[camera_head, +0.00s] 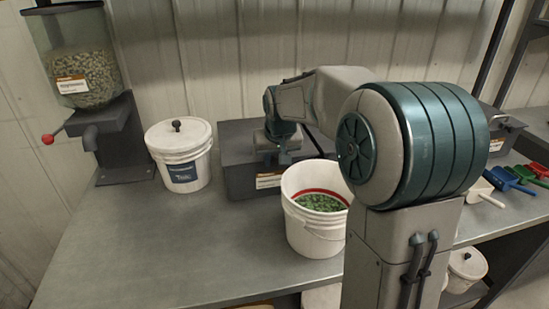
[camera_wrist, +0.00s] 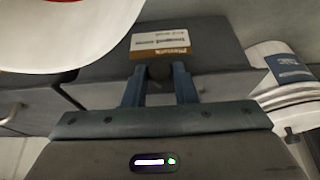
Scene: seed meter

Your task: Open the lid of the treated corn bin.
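A dark grey bin (camera_head: 237,178) with an orange-and-white label stands against the wall at the middle of the bench. In the wrist view its label (camera_wrist: 160,43) appears upside down, and the small print is hard to read. Its lid looks shut. My gripper (camera_head: 279,157) is over the bin's front part. In the wrist view my gripper's two blue fingers (camera_wrist: 158,78) are on either side of a dark knob (camera_wrist: 159,71) near the label. Whether they press on it cannot be told. My arm hides the bin's right part in the head view.
An open white bucket (camera_head: 312,238) of green seed stands close in front of the bin. A lidded white bucket (camera_head: 183,170) stands left of it, beside a pellet dispenser (camera_head: 83,75). Scoops (camera_head: 505,178) lie at right. The bench's left front (camera_head: 150,250) is clear.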

